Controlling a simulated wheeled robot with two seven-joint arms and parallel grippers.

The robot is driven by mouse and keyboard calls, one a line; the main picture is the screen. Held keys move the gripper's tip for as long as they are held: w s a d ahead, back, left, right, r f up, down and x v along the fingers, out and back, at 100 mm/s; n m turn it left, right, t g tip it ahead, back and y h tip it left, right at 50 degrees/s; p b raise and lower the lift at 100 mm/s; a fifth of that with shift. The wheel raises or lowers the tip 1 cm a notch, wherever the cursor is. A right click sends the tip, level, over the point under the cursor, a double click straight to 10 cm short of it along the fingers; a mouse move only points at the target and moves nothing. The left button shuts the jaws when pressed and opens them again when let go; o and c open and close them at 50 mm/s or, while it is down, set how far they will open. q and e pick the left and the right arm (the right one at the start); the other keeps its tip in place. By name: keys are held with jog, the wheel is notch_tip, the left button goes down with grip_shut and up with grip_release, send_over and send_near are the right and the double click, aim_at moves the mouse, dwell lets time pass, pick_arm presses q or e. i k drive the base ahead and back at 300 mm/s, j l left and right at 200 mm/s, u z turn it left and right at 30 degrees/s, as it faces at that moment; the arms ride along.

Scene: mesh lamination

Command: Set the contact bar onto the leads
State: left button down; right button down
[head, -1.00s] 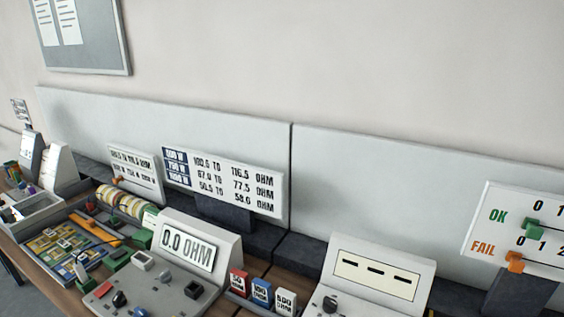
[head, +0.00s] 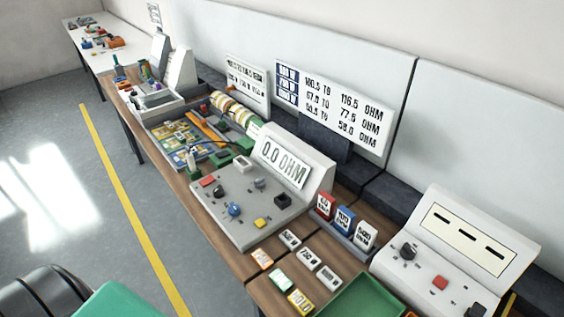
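Neither of my grippers shows in the head view. I cannot make out the contact bar or the leads for certain; the parts are small. A grey sloped meter box (head: 240,205) on the wooden bench has a display (head: 282,162) reading 0.0 OHM. Small green blocks (head: 220,158) sit between tray and meter. A striped roll (head: 228,108) lies beside the tray.
A sign (head: 335,107) lists ohm ranges. Red, blue and white cards (head: 345,220) stand in a holder right of the meter. Several small labelled tiles (head: 300,300) and a green tray (head: 368,299) lie in front. A second panel (head: 460,240) shows dashes. Open floor lies left.

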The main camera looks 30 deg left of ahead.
aim_at(204, 125)
jog(key=i+j, duration=0.1)
jog(key=j, duration=0.6)
jog(key=i+j, duration=0.1)
jog(key=j, duration=0.55)
jog(key=i+j+z, duration=0.1)
jog(key=j, duration=0.6)
jog(key=i+j, duration=0.1)
jog(key=j, duration=0.6)
